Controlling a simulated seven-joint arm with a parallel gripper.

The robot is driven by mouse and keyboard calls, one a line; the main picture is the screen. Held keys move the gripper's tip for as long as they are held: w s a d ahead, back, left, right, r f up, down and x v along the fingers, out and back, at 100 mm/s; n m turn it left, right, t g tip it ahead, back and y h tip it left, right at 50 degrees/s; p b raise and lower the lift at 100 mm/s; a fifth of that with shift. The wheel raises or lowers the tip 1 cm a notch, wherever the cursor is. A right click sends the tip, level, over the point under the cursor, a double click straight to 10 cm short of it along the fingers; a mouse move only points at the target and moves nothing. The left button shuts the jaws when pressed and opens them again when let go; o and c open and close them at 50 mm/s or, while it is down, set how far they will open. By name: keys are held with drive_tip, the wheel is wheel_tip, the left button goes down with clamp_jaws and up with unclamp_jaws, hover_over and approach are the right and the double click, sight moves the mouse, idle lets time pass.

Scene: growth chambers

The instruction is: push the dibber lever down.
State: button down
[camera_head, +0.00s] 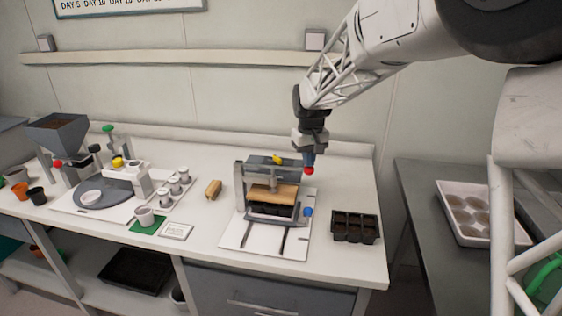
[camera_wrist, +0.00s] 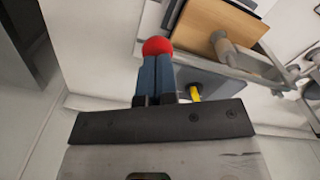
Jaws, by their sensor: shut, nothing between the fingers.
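The dibber is a small press on a white base plate (camera_head: 235,236), with a grey frame and a wooden press plate (camera_head: 272,195). Its lever ends in a red ball knob (camera_head: 309,170) at the right of the frame. My gripper (camera_head: 308,163) points down right above the red knob. In the wrist view the shut blue fingertips (camera_wrist: 154,78) are at the red knob (camera_wrist: 157,46), which shows just past them. I cannot tell whether they touch. The wooden plate (camera_wrist: 208,22) also shows there. The lever's arm is mostly hidden. A dark tray under the plate is partly hidden.
A black cell tray (camera_head: 355,226) stands right of the press. A wooden block (camera_head: 213,190) lies to its left, near a rack of small white pots (camera_head: 174,186). A hopper (camera_head: 57,136) and turntable stand at far left. A blue knob (camera_head: 308,212) is at the press's right side.

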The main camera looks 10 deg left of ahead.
drive_tip(key=shift+f, duration=1.75)
drive_tip(key=shift+r, duration=0.1)
idle(0.3)
wheel_tip(320, 180, up, 14)
drive_tip(key=shift+f, duration=0.25)
idle(1.3)
